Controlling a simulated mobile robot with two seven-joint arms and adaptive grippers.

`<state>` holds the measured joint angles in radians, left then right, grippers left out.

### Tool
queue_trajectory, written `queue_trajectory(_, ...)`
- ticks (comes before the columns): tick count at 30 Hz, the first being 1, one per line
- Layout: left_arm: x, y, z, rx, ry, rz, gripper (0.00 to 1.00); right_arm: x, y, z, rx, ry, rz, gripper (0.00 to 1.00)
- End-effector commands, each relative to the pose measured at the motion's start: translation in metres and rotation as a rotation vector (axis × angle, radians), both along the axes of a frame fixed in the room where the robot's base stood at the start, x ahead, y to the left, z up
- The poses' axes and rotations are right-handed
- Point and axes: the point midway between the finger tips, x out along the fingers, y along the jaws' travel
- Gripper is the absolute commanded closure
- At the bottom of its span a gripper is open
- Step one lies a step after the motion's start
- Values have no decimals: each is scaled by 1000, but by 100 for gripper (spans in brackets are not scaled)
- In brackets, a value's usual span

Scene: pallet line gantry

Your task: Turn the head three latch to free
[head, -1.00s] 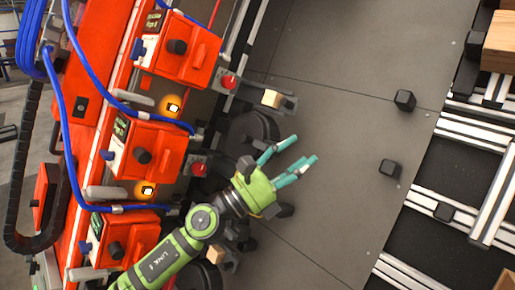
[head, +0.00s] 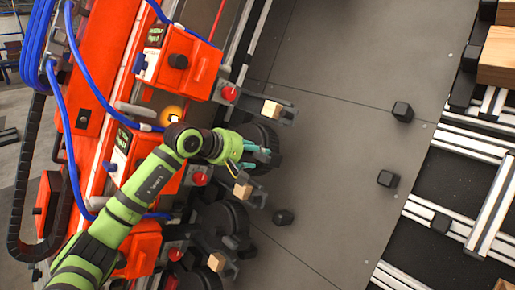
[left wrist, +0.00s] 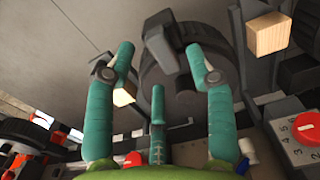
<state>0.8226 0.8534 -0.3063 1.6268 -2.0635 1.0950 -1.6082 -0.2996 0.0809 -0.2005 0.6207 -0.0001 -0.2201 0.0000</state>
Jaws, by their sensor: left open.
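Three orange heads run down the left of the head view: upper (head: 190,68), middle (head: 118,143), partly behind my arm, and lower (head: 140,243). I cannot read which is head three, nor tell its latch for certain. My left gripper (head: 264,154) is open over a dark round wheel (head: 262,133) beside the middle head. My right gripper is not in view.
Wooden blocks (head: 272,108) (head: 243,189) sit on brackets near the wheels. A red knob (head: 229,93) and a numbered dial plate (left wrist: 300,135) are close by. Blue hoses (head: 75,170) run along the heads. The grey plate (head: 340,130) is mostly clear, with black stubs (head: 388,179).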

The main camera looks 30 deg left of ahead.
Motion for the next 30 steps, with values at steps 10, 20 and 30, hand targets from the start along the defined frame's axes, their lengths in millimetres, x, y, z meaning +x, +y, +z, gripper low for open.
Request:
queue_trajectory(10,18,-6,-11,-1,0,0,46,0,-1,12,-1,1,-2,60)
queue_trajectory(20,18,-7,-11,-1,0,0,100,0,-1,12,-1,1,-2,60)
queue_trajectory(30,18,-6,-12,-23,7,12,100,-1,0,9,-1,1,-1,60)
